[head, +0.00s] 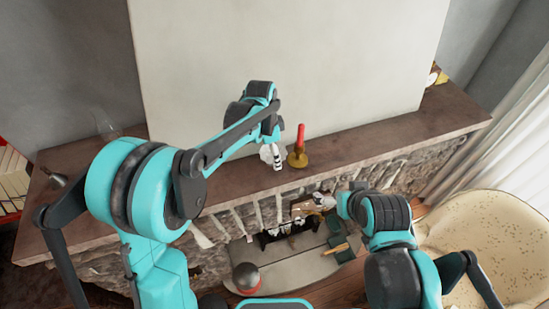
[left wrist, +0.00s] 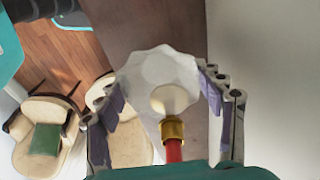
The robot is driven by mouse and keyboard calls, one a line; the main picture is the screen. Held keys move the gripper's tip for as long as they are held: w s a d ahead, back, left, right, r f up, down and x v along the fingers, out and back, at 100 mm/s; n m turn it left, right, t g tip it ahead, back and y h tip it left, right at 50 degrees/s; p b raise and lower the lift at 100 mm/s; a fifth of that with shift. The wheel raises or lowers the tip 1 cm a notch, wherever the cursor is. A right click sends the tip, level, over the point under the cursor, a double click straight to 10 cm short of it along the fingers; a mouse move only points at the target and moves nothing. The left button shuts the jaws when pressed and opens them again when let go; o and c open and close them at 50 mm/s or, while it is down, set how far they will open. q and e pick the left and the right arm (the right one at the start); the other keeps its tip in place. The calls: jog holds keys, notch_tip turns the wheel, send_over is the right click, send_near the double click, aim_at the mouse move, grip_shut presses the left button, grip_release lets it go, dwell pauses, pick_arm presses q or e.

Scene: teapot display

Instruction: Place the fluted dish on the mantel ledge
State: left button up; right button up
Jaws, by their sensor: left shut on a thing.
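The fluted dish is white with a scalloped rim. In the left wrist view the dish (left wrist: 150,68) sits between the two fingers of my left gripper (left wrist: 162,82), which is shut on it. In the head view my left gripper (head: 272,154) is at the mantel ledge (head: 375,142), left of the red candle. Only a small pale part of the dish (head: 265,153) shows there, and I cannot tell whether it touches the ledge. My right gripper (head: 324,202) is lower, in front of the fireplace; its jaws are too small to judge.
A red candle (head: 300,135) in a brass holder (head: 297,159) stands on the ledge close beside my left gripper. In the left wrist view a red and brass piece (left wrist: 173,130) overlaps the dish. A cream armchair (head: 490,235) stands at right.

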pick_arm(q)
jog(key=shift+s+f, duration=0.25)
jog(key=shift+f, duration=1)
jog(key=shift+w+f, duration=0.15)
jog(key=shift+f, duration=0.25)
jog(key=shift+f, duration=0.1)
jog(key=o, duration=1.3)
